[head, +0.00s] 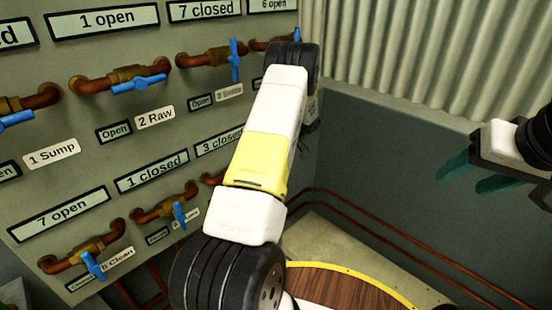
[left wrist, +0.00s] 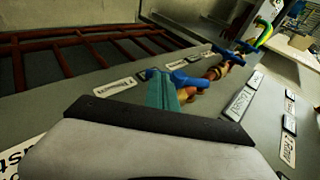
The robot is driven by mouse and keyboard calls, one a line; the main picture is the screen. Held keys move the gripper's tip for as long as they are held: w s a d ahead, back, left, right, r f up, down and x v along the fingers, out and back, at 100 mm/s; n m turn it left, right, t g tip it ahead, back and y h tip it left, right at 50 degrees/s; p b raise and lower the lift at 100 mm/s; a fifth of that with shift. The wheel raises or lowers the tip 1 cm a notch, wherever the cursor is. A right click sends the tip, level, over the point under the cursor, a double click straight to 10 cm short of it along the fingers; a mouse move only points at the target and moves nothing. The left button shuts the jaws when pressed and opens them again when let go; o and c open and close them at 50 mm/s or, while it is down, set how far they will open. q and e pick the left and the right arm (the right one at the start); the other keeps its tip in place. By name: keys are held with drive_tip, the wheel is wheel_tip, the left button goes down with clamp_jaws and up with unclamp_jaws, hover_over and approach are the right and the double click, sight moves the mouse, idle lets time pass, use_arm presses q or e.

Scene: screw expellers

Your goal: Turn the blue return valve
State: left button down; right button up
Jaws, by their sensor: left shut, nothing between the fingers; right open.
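Several blue valve handles sit on copper pipes on the grey panel (head: 75,180). In the upper row, one handle (head: 140,84) lies nearly level under "1 open", and another handle (head: 235,60) stands upright under "7 closed". In the lower row are a steep handle (head: 179,214) and a slanted handle (head: 93,265). I cannot tell which is the return valve. My left gripper (left wrist: 162,92) is shut and empty, its teal fingers beside a blue handle (left wrist: 192,80); contact is unclear. In the head view, my left arm hides its fingers. My right gripper (head: 478,175) is open and empty, away from the panel.
Labels such as "1 Sump" (head: 52,153) and "2 Raw" (head: 155,117) mark the panel. A corrugated wall (head: 420,50) stands behind a dark grey wall (head: 390,150) with copper pipes (head: 370,232) along its foot. The space around my right gripper looks clear.

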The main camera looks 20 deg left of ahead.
use_arm(q)
drive_tip(key=shift+f+g+y, duration=0.4)
drive_tip(key=shift+f+g, duration=0.1)
drive_tip(key=shift+g, duration=0.2)
drive_tip(key=shift+a+f, duration=0.1)
drive_tip(key=shift+f, duration=0.1)
